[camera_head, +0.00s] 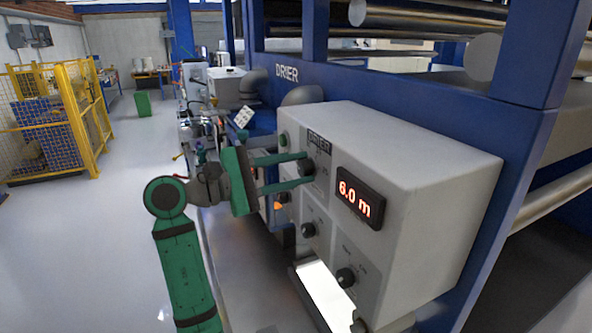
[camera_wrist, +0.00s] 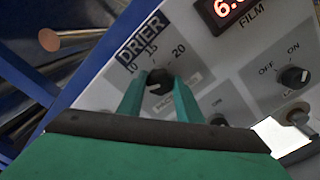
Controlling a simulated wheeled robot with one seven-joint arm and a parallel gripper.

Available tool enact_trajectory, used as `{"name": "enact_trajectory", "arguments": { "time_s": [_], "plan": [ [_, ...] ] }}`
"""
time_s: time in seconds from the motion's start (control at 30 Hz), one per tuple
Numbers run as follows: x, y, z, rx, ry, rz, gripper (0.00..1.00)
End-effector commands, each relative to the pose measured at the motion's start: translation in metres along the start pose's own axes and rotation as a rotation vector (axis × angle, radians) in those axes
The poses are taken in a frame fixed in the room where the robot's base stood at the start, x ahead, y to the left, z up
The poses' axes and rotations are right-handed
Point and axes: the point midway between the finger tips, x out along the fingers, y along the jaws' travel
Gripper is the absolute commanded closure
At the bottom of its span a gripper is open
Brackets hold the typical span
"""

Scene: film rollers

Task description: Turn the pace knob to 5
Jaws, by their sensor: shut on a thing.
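The pace knob (camera_head: 306,167) is a black round knob on the grey drier panel (camera_head: 395,150). My gripper (camera_head: 307,168) reaches it from the left, with one green finger above and one below. In the wrist view the knob (camera_wrist: 158,80) sits between the two fingertips (camera_wrist: 158,88), and the jaws are shut on it. The marks 10, 15 and 20 show around it; the lower marks and most of the label are hidden by the fingers. I cannot tell where the pointer stands. The red display (camera_head: 360,202) beside it reads 6.0 m in the head view.
Other black knobs sit below on the panel, one at the left (camera_head: 308,230) and one lower right (camera_head: 345,277). A blue machine frame (camera_head: 400,85) stands behind. Open floor (camera_head: 90,240) lies to the left.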

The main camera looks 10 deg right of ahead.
Motion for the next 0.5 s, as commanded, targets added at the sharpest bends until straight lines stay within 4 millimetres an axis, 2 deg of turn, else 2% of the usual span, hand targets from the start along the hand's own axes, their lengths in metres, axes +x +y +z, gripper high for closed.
{"name": "enact_trajectory", "arguments": {
  "time_s": [0.2, 0.5],
  "plan": [
    [-0.0021, 0.0000, -0.0019, -0.123, 0.003, 0.001, 0.90],
    [-0.0020, -0.0001, -0.0021, -0.200, 0.003, 0.001, 0.90]
  ]
}}
